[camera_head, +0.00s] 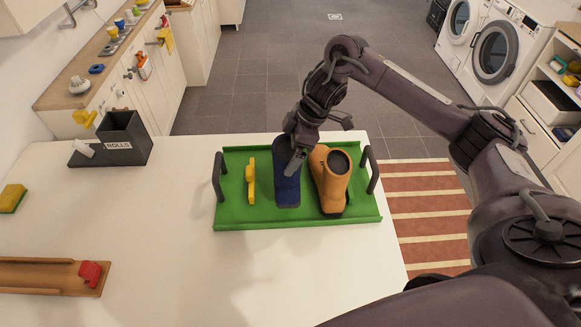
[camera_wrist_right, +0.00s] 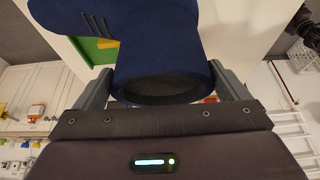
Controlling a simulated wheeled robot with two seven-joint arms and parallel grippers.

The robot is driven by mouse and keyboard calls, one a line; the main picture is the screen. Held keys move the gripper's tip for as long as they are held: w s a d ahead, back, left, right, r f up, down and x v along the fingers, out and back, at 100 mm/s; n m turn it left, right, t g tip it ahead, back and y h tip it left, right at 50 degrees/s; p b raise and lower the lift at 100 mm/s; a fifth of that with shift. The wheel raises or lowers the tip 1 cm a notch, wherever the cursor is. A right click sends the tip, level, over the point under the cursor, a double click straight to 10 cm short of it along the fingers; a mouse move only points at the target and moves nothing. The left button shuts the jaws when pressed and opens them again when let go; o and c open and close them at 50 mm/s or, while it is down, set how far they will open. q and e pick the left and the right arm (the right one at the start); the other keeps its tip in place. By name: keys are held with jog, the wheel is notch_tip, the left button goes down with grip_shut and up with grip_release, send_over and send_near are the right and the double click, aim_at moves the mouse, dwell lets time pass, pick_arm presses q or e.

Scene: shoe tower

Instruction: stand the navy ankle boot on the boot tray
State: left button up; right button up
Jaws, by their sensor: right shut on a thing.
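The navy ankle boot (camera_head: 287,190) is over the green boot tray (camera_head: 234,216), between a yellow item and an orange boot. My right gripper (camera_head: 291,155) is shut on the boot's upper part from above. In the right wrist view the navy boot (camera_wrist_right: 160,60) sits between the two fingers, its dark opening toward the camera and its toe to the upper left. The boot looks upright, but I cannot tell whether its sole touches the tray. Part of its top is hidden by the gripper in the head view. My left gripper is not in view.
The orange boot (camera_head: 328,183) stands close on the right, and the yellow item (camera_head: 251,185) lies on the left. Dark handles (camera_head: 218,178) rise at the tray's ends. A dark ROLLS box (camera_head: 122,140), a sponge (camera_head: 12,198) and a wooden tray (camera_head: 40,276) sit farther left.

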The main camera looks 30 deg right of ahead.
jog(key=shift+f, duration=0.85)
notch_tip(320, 180, down, 4)
jog(key=shift+r+b, duration=0.1)
jog(key=shift+b, duration=0.45)
jog(key=o, duration=1.5)
jog(key=shift+c, duration=0.2)
jog(key=p+v, duration=0.2)
jog(key=v, duration=1)
